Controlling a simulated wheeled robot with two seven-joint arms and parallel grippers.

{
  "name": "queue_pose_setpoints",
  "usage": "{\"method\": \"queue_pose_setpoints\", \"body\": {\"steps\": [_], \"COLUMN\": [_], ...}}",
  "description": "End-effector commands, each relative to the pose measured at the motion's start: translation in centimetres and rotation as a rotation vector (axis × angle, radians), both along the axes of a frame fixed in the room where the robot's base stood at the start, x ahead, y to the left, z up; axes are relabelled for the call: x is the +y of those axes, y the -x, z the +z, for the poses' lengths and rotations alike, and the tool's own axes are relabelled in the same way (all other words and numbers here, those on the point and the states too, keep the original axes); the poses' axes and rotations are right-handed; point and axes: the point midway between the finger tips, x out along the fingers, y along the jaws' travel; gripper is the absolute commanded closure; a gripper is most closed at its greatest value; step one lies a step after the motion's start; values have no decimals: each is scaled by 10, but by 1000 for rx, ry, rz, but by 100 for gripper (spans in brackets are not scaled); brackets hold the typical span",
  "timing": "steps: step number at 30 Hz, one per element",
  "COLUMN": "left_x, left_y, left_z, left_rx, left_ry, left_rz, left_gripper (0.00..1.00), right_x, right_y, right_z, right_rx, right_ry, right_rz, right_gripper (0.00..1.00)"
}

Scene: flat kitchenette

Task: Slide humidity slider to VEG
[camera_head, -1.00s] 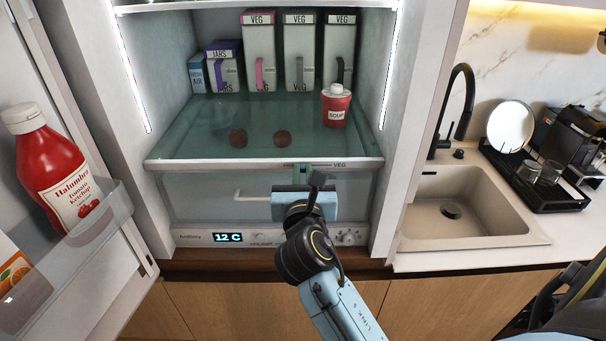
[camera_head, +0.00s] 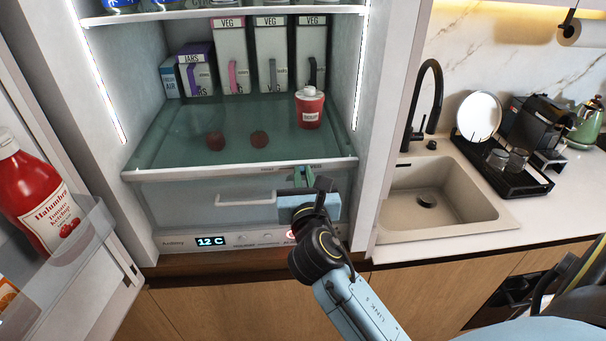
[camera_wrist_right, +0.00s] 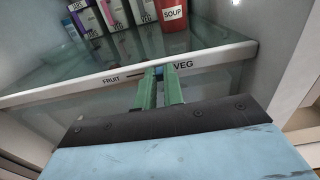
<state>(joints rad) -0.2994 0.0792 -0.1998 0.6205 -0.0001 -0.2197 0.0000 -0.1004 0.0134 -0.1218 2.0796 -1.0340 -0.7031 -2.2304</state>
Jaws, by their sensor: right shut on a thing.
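The humidity slider (camera_wrist_right: 159,71) is a small piece on the white front strip (camera_wrist_right: 60,90) of the fridge's glass shelf. In the right wrist view it shows between my right gripper's green fingertips (camera_wrist_right: 160,75), which are shut on it. It stands close to the left of the VEG label (camera_wrist_right: 183,65). The FRUIT label (camera_wrist_right: 111,81) and the dark slot lie to its left. In the head view my right gripper (camera_head: 303,175) is at the right part of the strip, above the drawer, and its fingers hide the slider. My left gripper is not in view.
A clear drawer with a white handle (camera_head: 246,201) sits below the strip. On the shelf are a red soup cup (camera_head: 310,110) and two round reddish items. The open door with a ketchup bottle (camera_head: 38,205) is at left; the sink (camera_head: 428,195) is at right.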

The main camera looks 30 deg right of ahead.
Motion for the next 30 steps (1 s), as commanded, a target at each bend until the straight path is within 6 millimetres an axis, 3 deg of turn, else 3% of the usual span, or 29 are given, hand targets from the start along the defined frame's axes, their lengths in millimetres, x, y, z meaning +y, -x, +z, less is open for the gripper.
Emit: {"method": "queue_pose_setpoints", "body": {"steps": [1, 2, 7, 19, 30], "left_x": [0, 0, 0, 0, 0], "left_y": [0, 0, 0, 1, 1], "left_z": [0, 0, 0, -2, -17], "left_rx": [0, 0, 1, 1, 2], "left_ry": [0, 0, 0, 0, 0], "left_rz": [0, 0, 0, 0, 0], "left_gripper": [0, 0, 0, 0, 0], "right_x": [-2, -2, -2, 4, 38], "right_y": [1, 1, 1, 10, 80], "right_z": [0, 0, 0, -1, -3], "right_rx": [0, 0, 0, 0, 3], "right_ry": [2, 2, 2, 1, 0], "right_rz": [-6, -6, -5, -2, -3], "right_gripper": [100, 88, 67, 67, 67]}}
